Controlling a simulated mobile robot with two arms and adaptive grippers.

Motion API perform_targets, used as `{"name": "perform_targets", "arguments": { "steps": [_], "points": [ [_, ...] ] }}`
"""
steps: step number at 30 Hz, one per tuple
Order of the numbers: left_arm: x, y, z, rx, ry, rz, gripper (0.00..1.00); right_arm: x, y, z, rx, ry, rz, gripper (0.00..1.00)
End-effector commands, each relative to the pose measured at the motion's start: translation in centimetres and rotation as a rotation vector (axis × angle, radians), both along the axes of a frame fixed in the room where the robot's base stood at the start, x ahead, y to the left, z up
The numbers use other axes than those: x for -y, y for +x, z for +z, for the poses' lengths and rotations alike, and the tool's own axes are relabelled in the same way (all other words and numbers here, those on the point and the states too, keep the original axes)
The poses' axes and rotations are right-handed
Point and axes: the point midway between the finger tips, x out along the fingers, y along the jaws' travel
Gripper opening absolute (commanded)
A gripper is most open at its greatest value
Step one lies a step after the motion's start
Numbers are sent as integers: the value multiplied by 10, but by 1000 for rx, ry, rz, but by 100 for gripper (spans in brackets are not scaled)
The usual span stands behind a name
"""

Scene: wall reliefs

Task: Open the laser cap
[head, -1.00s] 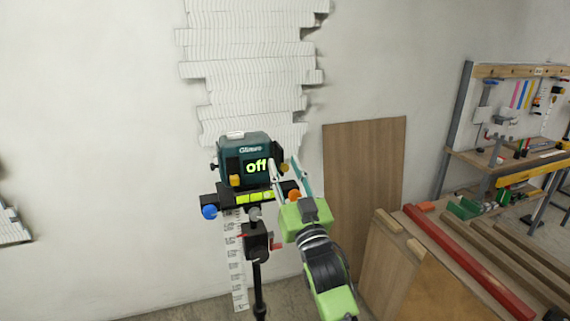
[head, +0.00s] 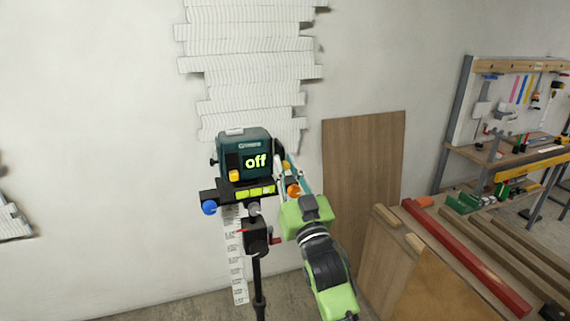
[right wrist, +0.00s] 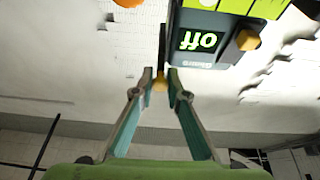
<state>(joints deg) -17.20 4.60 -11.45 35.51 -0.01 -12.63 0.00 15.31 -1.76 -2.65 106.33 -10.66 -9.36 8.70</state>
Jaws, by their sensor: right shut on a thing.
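The laser (head: 233,153) is a dark teal box with a green "off" on its dark front display. It stands on a black mount with green level vials (head: 255,190), on top of a black tripod (head: 257,262). A yellow knob (head: 235,176) is on its front and a small yellow piece (head: 285,166) is at its right side. My right gripper (head: 287,160) is at that right side. In the right wrist view the laser is upside down, and my right fingertips (right wrist: 161,78) are closed around the small yellow piece (right wrist: 160,84). Which part is the cap is not clear. My left gripper is not in view.
An orange knob (head: 293,191) on the mount is close to my right gripper. A wooden board (head: 363,180) leans on the wall behind. A bench with a red beam (head: 465,257) stands at the right. White reliefs (head: 250,60) hang on the wall. The left floor is clear.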

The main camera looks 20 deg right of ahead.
Motion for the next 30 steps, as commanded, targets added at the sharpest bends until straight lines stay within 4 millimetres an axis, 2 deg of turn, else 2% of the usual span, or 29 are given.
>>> {"name": "perform_targets", "arguments": {
  "steps": [2,3,4,17,20,30],
  "points": [
    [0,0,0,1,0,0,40,0,0,0,-1,0,0,0],
    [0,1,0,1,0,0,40,0,0,0,-1,0,0,24],
    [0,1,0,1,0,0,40,0,0,0,-1,0,0,31],
    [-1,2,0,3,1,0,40,0,-4,-2,0,1,0,31],
    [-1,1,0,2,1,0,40,0,-15,-7,-2,1,0,31],
    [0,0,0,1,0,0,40,1,-76,-33,-4,2,1,31]
  ]
}}
